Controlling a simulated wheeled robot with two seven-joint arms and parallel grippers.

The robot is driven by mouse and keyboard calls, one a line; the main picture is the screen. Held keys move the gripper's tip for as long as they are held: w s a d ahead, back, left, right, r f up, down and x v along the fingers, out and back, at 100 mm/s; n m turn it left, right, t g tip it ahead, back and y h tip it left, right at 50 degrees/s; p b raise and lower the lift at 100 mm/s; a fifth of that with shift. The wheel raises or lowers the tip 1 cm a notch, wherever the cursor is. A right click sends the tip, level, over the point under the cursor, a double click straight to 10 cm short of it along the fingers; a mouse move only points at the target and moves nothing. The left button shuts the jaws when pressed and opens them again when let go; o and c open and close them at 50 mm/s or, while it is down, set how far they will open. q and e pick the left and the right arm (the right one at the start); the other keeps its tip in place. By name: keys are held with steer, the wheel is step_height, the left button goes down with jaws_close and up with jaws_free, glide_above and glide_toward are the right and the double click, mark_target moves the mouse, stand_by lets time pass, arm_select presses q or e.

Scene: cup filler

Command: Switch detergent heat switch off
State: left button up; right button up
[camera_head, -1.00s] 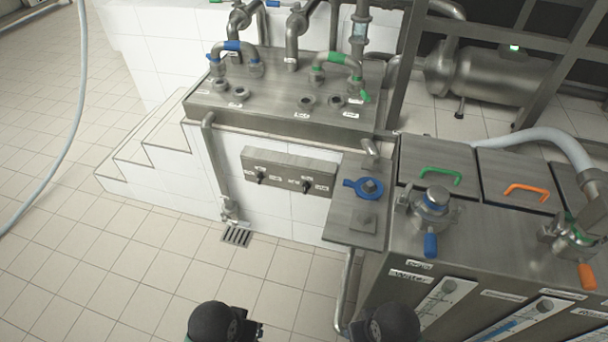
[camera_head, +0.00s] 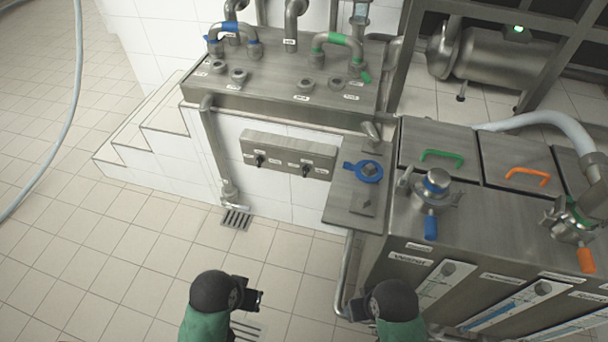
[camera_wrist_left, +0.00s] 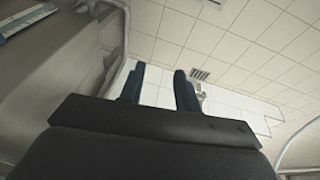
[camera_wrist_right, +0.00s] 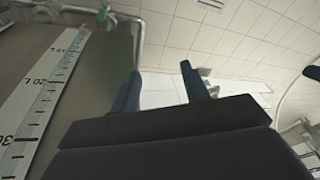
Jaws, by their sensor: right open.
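A grey switch panel (camera_head: 288,157) is fixed to the white tiled wall in the head view. It carries two dark rotary switches, a left one (camera_head: 260,160) and a right one (camera_head: 306,171). Their small labels are too blurred to read, so I cannot tell which is the detergent heat switch or how either is set. My left gripper (camera_head: 256,300) is open and empty, below and in front of the panel. My right gripper (camera_head: 357,311) is open and empty, beside the steel tank unit. Neither gripper touches the panel. The wrist views show open fingers of my left (camera_wrist_left: 158,80) and right (camera_wrist_right: 162,78) grippers.
A steel tank unit (camera_head: 410,215) with level gauges stands at right. A side plate with a blue valve (camera_head: 369,172) juts out right of the panel. A vertical pipe (camera_head: 215,150) runs left of it. Tiled floor (camera_head: 130,245) is free in front and left.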

mark_target(304, 171)
arm_select(q)
steer(key=w+f+m+t+y+b, duration=0.25)
steer(key=w+m+t, duration=0.2)
steer(key=w, duration=1.35)
steer(key=w+f+m+t+y+b, duration=0.1)
steer(key=w+m+t+y+b, duration=0.3)
steer(key=w, duration=1.3)
steer(key=w+d+f+m+t+h, duration=0.1)
steer(key=w+d+m+t+h, duration=0.1)
steer(key=m, duration=0.7)
steer(key=w+d+f+m+t+h, duration=0.2)
steer(key=w+d+m+h, duration=0.2)
steer(key=d+m, duration=0.3)
steer(key=w+d+f+m+t+h, duration=0.1)
steer(key=w+d+m+t+h, duration=0.1)
steer(key=m, duration=1)
steer(key=shift+w+d+f+h+p, duration=0.2)
steer(key=shift+w+d+h, duration=0.15)
steer(key=shift+d, duration=0.25)
steer(key=shift+w+d+f+h+p, duration=0.2)
steer(key=shift+d+h, duration=0.1)
steer(key=shift+d, duration=0.3)
steer(key=shift+x, duration=0.95)
arm_select(e)
steer(key=w+a+f+t+y, duration=0.2)
steer(key=a+f, duration=0.5)
steer(key=f, duration=0.6)
steer(key=shift+w+a+n, duration=0.3)
steer(key=shift+w, duration=0.25)
